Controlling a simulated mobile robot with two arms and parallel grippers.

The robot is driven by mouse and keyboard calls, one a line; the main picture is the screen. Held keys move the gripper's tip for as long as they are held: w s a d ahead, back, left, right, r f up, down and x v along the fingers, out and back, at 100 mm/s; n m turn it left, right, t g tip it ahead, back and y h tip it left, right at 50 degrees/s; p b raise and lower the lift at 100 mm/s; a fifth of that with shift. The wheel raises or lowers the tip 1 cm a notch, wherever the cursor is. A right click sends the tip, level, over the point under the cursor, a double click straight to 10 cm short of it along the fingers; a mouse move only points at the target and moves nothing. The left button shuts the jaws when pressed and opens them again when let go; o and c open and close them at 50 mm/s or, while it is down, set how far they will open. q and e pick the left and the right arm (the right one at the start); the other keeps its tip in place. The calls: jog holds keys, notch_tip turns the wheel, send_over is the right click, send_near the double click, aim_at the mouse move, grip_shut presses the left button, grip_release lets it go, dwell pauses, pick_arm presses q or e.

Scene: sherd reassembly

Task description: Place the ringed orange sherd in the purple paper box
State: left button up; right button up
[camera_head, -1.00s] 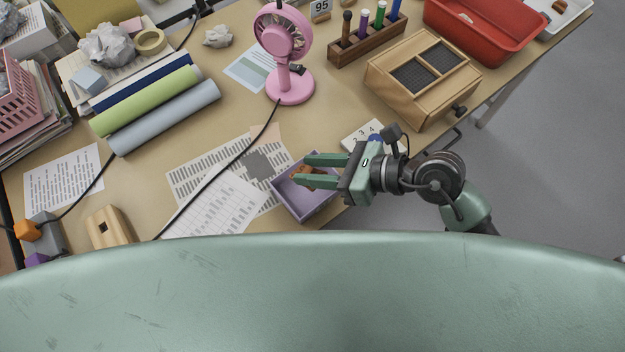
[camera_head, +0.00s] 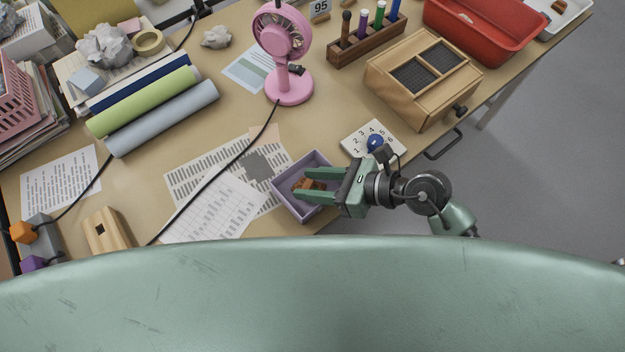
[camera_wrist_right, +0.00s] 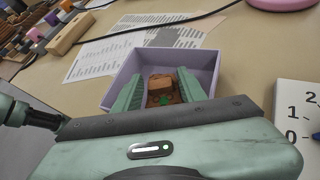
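The purple paper box (camera_head: 286,203) sits open on the table near its front edge. It also shows in the right wrist view (camera_wrist_right: 205,58). My right gripper (camera_head: 306,187) reaches into the box from the right, and its two green fingers are apart. The orange-brown sherd (camera_head: 309,186) is between the fingers, low inside the box. In the right wrist view the sherd (camera_wrist_right: 161,82) shows narrow gaps to the fingers, and a green spot lies on its near part. My left gripper is not in view.
A white numbered card (camera_head: 358,137) with a blue piece lies behind my right wrist. Printed sheets (camera_head: 215,208) lie left of the box, crossed by a black cable. A pink fan (camera_head: 288,85) and a wooden box (camera_head: 425,90) stand farther back.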

dwell(0.3)
jog(key=shift+r, duration=0.2)
jog(key=b+v, duration=0.1)
jog(key=v, duration=1.1)
